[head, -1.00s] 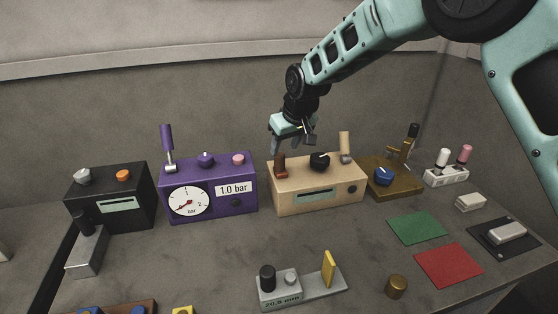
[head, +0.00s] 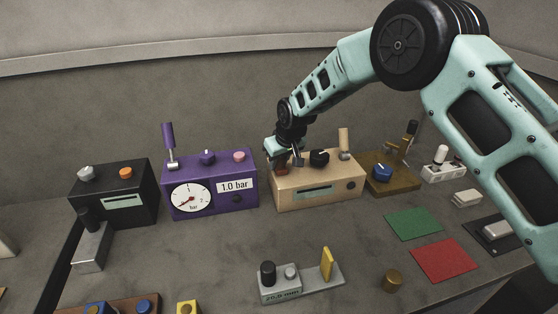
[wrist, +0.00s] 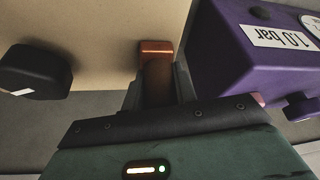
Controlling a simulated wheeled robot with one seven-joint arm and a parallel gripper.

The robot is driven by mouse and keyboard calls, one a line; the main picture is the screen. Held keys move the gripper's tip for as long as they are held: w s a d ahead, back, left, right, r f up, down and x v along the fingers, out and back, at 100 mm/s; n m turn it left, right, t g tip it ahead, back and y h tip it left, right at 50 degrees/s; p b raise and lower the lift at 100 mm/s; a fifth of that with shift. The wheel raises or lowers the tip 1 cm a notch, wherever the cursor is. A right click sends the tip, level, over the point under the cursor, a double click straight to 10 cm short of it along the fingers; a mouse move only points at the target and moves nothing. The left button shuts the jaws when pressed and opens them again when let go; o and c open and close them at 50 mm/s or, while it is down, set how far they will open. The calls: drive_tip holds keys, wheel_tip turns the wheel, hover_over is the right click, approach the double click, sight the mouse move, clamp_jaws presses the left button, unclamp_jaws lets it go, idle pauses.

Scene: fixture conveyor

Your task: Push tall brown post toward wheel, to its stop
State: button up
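The tan box (head: 310,190) carries a short-looking reddish-brown post (head: 281,170) at its left end, a black round knob (head: 319,157) in the middle and a tan lever (head: 344,142) at the right. The black knob seems to be the wheel. My gripper (head: 277,163) is down at the brown post from above. In the wrist view the brown post (wrist: 157,70) stands between the two fingers, which lie close along both its sides; it looks gripped. The black knob (wrist: 35,72) is to the left there, apart from my gripper.
The purple gauge box (head: 210,183) stands close to the left of the tan box, near my gripper; it also fills the right of the wrist view (wrist: 235,60). A brown fixture (head: 400,186) with a blue knob is at right.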

sight(294, 168)
clamp_jaws()
drive_tip(key=shift+w+d+b, duration=0.25)
drive_tip(key=shift+d, duration=0.85)
drive_tip(key=shift+w+d+b, duration=0.2)
drive_tip(key=shift+w+d, duration=0.05)
drive_tip(key=shift+d, duration=0.85)
drive_tip(key=o, duration=0.6)
unclamp_jaws()
drive_tip(key=shift+d, duration=0.1)
drive_tip(key=shift+s+r, duration=0.2)
drive_tip(key=shift+r, duration=0.3)
drive_tip(key=b+v, duration=0.3)
drive_tip(key=v, duration=1.3)
drive_tip(key=shift+r+b, duration=0.2)
drive_tip(key=shift+b, duration=0.2)
